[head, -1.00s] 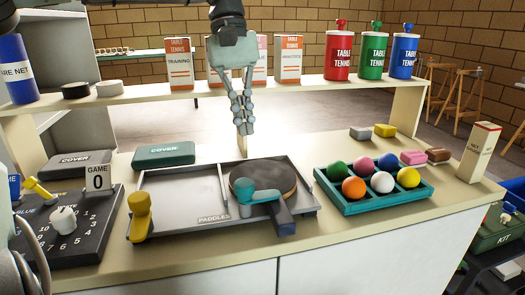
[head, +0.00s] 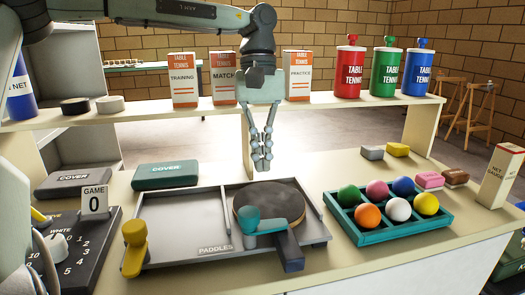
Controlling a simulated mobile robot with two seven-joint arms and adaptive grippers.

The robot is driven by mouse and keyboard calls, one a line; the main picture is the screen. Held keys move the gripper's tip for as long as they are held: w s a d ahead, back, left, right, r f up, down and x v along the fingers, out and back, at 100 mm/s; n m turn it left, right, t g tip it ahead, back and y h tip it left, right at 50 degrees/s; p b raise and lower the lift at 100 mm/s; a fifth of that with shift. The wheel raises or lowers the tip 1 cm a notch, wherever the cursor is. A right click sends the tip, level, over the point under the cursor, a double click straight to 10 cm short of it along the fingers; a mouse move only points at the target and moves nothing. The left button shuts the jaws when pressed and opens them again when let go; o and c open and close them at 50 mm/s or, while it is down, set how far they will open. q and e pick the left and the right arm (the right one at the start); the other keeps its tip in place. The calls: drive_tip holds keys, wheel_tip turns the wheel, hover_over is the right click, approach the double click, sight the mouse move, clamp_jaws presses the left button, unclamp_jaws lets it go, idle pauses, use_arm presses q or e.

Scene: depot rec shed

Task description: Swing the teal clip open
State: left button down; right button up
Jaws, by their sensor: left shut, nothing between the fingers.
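The teal clip (head: 264,226) is on the grey paddle tray (head: 180,222), near its front edge. Its round post stands upright and its arm points right, lying across the handle (head: 290,255) of a dark round paddle (head: 272,203). A yellow clip (head: 134,246) at the tray's front left corner has its arm pointing toward the front, clear of the tray floor. My left gripper (head: 261,167) points down, shut and empty, above the back of the tray, behind and higher than the teal clip and apart from it. My right gripper is not in view.
A ball tray (head: 378,237) with several coloured balls is to the right. A green cover box (head: 166,175) lies behind the tray. A raised shelf (head: 140,112) with cartons and canisters crosses behind. A scoreboard (head: 75,262) is at left. The tray's left compartment is empty.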

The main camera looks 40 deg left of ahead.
use_arm(q)
drive_tip(key=x, duration=0.6)
drive_tip(key=shift+s+d+p, duration=0.45)
drive_tip(key=shift+s+d, duration=0.9)
drive_tip(key=shift+d, duration=0.1)
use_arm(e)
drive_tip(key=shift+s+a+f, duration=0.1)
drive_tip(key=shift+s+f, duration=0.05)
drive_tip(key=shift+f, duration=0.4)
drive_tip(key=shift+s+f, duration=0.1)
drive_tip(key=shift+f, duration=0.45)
